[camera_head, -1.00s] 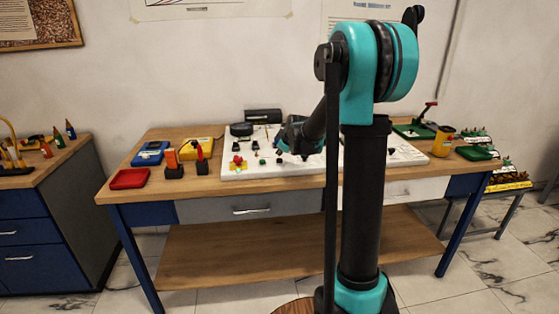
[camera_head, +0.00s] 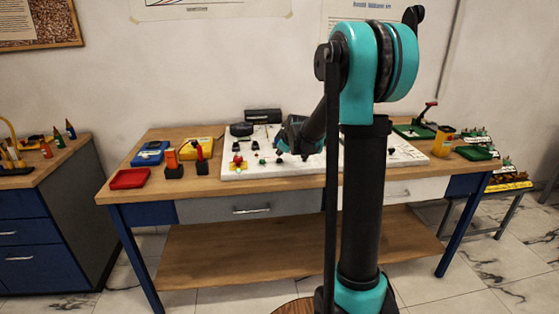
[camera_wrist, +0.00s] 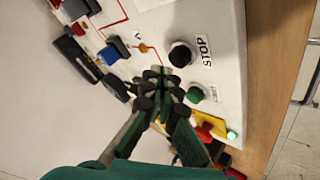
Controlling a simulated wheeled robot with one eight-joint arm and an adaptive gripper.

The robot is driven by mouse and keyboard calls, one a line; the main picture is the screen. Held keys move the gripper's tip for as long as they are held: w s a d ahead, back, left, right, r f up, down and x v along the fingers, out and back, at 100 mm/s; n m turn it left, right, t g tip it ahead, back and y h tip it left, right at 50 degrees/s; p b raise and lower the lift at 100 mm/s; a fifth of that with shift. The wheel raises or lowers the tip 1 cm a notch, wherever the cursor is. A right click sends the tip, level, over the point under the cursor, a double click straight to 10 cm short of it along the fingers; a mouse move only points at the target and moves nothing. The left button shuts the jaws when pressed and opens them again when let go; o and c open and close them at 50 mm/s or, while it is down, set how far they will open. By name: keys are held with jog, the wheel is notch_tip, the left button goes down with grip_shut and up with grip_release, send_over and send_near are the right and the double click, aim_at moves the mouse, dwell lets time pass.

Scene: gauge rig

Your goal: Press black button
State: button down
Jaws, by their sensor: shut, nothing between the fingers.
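The black button (camera_wrist: 181,54) is a round black knob with a white collar on the white board (camera_wrist: 222,84), beside a "STOP" label, in the wrist view. A green button (camera_wrist: 194,94) with its own label sits below it in that view. My gripper (camera_wrist: 163,80) is shut and empty. In the picture its fingertips lie just left of and below the black button, with a visible gap; their height above the board is unclear. In the head view, my gripper (camera_head: 283,145) is over the white board (camera_head: 245,172), and which small knob there is the black button is hard to tell.
Blue and black parts (camera_wrist: 110,55) line the board's far side. A red tray (camera_head: 129,178), blue box (camera_head: 150,153) and yellow box (camera_head: 196,147) stand on the table to the left.

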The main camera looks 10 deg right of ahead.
aim_at(280, 160)
jog(key=shift+f, duration=0.15)
jog(key=shift+f, duration=0.3)
jog(key=shift+f, duration=0.5)
dwell(0.8)
jog(key=shift+r, duration=0.95)
jog(key=shift+r, duration=2.5)
